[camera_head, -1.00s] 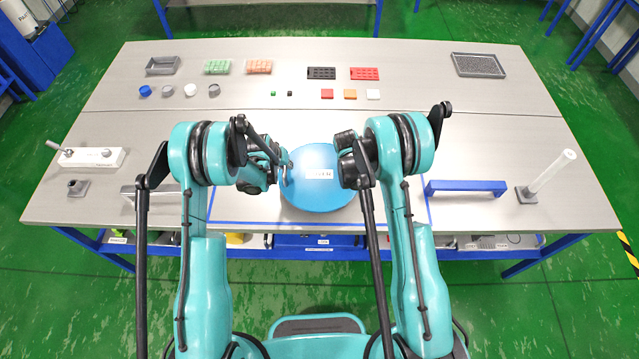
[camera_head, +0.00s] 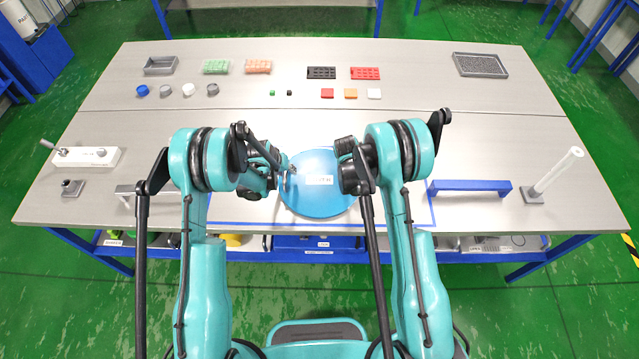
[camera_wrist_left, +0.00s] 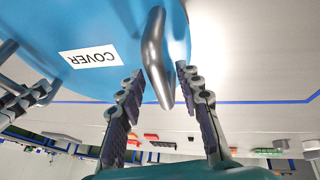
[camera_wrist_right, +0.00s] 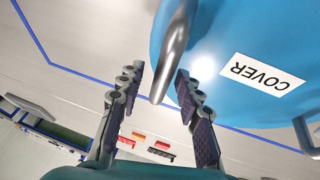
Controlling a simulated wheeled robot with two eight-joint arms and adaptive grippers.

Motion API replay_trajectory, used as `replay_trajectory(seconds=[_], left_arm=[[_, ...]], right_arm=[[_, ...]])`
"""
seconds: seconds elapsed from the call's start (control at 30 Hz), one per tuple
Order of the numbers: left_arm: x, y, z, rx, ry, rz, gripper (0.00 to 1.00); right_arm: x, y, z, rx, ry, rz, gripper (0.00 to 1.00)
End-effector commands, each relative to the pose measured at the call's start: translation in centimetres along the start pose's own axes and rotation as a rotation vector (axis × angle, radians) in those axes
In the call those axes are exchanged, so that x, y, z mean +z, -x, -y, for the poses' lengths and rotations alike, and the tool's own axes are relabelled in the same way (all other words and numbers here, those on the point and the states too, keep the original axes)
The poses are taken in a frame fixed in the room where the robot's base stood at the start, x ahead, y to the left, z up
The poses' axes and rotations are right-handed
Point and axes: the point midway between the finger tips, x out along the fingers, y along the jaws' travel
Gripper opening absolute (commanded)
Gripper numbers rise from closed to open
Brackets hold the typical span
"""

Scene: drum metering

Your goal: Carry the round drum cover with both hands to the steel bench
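The round blue drum cover (camera_head: 318,201) has a white COVER label and two bent metal handles. In the head view it is over the front middle of the steel bench (camera_head: 420,130); I cannot tell whether it touches the top. My left gripper (camera_head: 283,172) is at its left side. In the left wrist view the gripper (camera_wrist_left: 160,88) is open, with a metal handle (camera_wrist_left: 153,55) between its fingers and gaps beside it. In the right wrist view my right gripper (camera_wrist_right: 158,88) is likewise open around the other handle (camera_wrist_right: 172,55). In the head view my right arm hides its fingertips.
A blue bar (camera_head: 470,187) and a clear tube on a stand (camera_head: 555,172) are on the right. A white device (camera_head: 85,157) and a small grey block (camera_head: 73,188) are on the left. Trays, coloured blocks and small cups line the back. The middle strip is clear.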

Motion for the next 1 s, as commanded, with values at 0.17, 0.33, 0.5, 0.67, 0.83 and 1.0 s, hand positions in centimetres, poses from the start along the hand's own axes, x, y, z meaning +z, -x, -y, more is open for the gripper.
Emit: replay_trajectory(seconds=[0.17,0.33,0.5,0.67,0.83,1.0], left_arm=[[0.0,0.1,0.0,0.000,0.000,0.000,0.35],[0.0,1.8,0.0,0.000,0.001,0.000,0.35],[0.0,5.2,0.0,0.000,0.000,0.000,0.35],[0.0,8.5,0.0,0.000,0.001,0.000,0.35],[0.0,10.9,0.0,0.000,0.001,0.000,0.35],[0.0,12.0,0.0,0.000,0.000,0.000,0.35]], right_arm=[[0.0,0.0,0.0,0.000,0.000,0.000,0.35],[0.0,0.0,0.0,0.000,0.000,0.000,0.35],[0.0,0.0,0.0,0.000,0.000,0.000,0.35],[0.0,0.0,0.0,0.000,0.000,0.000,0.35],[0.0,0.0,0.0,0.000,0.000,0.000,0.35],[0.0,0.2,0.0,0.000,0.000,0.000,0.35]])
